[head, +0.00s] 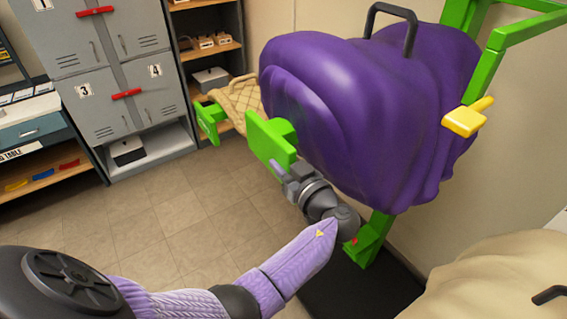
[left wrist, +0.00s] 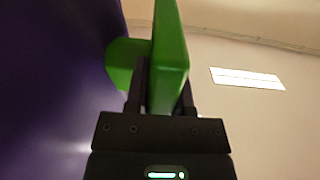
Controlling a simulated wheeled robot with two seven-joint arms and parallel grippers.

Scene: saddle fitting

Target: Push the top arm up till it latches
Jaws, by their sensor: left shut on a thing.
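A green arm with a flat end plate (head: 268,145) sticks out from under a big purple covered load (head: 370,110) with a black handle on top. The plate also shows close up in the left wrist view (left wrist: 171,50). My left gripper (head: 283,172) is shut on this green plate, its fingers on either side of it (left wrist: 163,85). A green upright post (head: 376,232) stands behind the load. A yellow lever (head: 466,118) is on the green frame at the right. The latch cannot be made out. My right gripper is not in view.
Another green end plate (head: 209,118) with a tan quilted pad (head: 236,98) is beyond. A beige covered thing (head: 510,275) fills the lower right. Grey lockers (head: 100,75) and shelves stand at the back left. The tiled floor (head: 150,215) is clear.

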